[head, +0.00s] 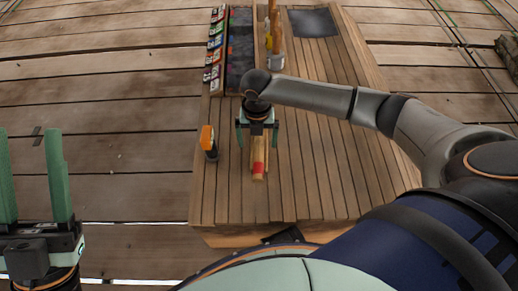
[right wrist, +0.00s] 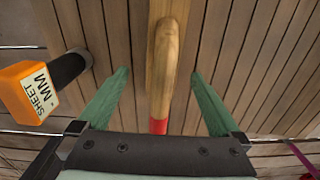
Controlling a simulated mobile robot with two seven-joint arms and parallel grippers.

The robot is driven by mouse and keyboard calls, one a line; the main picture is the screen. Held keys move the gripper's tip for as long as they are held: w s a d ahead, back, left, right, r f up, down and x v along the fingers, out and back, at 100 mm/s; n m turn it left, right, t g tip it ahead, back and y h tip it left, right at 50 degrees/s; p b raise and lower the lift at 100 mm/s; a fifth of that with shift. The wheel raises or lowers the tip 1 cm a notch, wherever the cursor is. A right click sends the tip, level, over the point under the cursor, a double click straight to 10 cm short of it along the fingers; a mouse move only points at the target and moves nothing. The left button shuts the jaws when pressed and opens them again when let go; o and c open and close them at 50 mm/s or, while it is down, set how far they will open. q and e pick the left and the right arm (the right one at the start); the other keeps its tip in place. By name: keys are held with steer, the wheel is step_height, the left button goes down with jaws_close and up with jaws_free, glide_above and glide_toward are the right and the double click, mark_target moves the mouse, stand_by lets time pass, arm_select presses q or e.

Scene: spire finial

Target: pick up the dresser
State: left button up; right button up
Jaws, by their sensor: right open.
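The dresser appears to be the pale wooden tool with a red band (head: 258,170) lying lengthwise on the slatted bench top. In the right wrist view the wooden tool (right wrist: 165,65) runs up the middle, its red part towards the gripper body. My right gripper (head: 258,146) is open above it. In the right wrist view its green fingers (right wrist: 160,72) stand apart on either side of the wood, with gaps on both sides. My left gripper (head: 29,133) is open and empty at the lower left, off the bench. The tool's far end is partly hidden under my right gripper.
An orange-topped dark tool (head: 209,141) stands left of the wooden tool; its label reads "SHEET MM" in the right wrist view (right wrist: 35,92). A rack of colourful items (head: 214,50), a dark tray (head: 241,45) and a grey sheet (head: 312,23) lie at the back. The bench's front (head: 225,205) is clear.

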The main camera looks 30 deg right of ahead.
steer(key=f+b, duration=0.2)
steer(key=f, duration=0.1)
steer(key=f+b, duration=0.1)
steer(key=f, duration=0.1)
steer(key=shift+s+d, duration=0.15)
steer(key=shift+s, duration=0.15)
jaws_close()
stand_by(0.5)
steer(key=shift+r, duration=0.1)
